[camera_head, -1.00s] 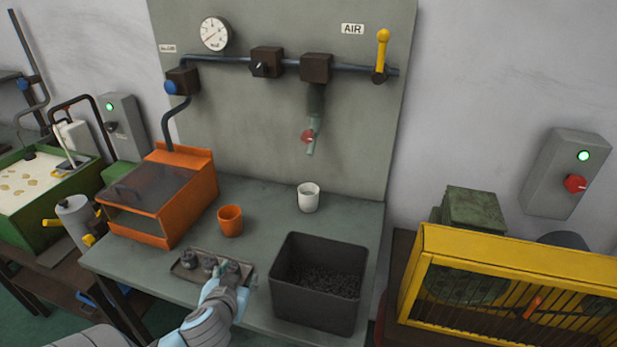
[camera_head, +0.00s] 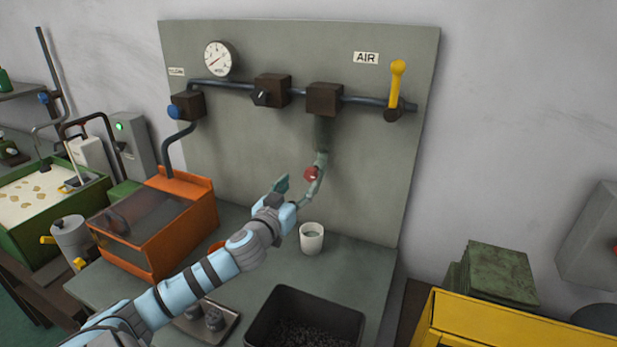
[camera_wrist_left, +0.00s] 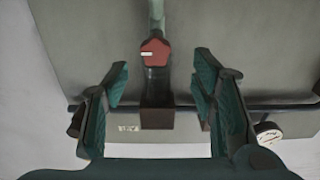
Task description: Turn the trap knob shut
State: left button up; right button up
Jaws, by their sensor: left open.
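The trap knob is a small red knob (camera_head: 311,173) on a grey-green drain pipe under a brown block (camera_head: 324,99) on the panel. My left gripper (camera_head: 292,190) is open and empty, just left of and below the knob in the head view. One finger overlaps the pipe area there. In the left wrist view the red knob (camera_wrist_left: 154,52) with a pale mark lies between and beyond the two open fingers (camera_wrist_left: 160,100), apart from them. Whether the knob is open or shut I cannot tell. My right gripper is not in view.
A white cup (camera_head: 312,240) stands on the bench below the pipe. An orange box (camera_head: 160,243), a grey tray with parts (camera_head: 228,333) and a black bin (camera_head: 262,318) are on the bench. A yellow lever (camera_head: 397,82) and gauge (camera_head: 219,58) are higher on the panel.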

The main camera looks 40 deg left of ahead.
aim_at(309, 177)
pick_arm(q)
jog(key=x, duration=0.2)
jog(key=p+x, duration=0.1)
jog(key=x, duration=0.2)
jog(key=shift+w+d, duration=0.15)
jog(key=shift+w, duration=0.15)
jog(key=w, duration=0.2)
jog(key=shift+w+a+f, duration=0.3)
jog(key=shift+w+f, duration=0.05)
jog(key=shift+w, duration=0.05)
jog(key=shift+s+r, duration=0.2)
jog(key=shift+s, duration=0.2)
jog(key=shift+c, duration=0.9)
jog(key=shift+w, duration=0.1)
jog(key=c, duration=1)
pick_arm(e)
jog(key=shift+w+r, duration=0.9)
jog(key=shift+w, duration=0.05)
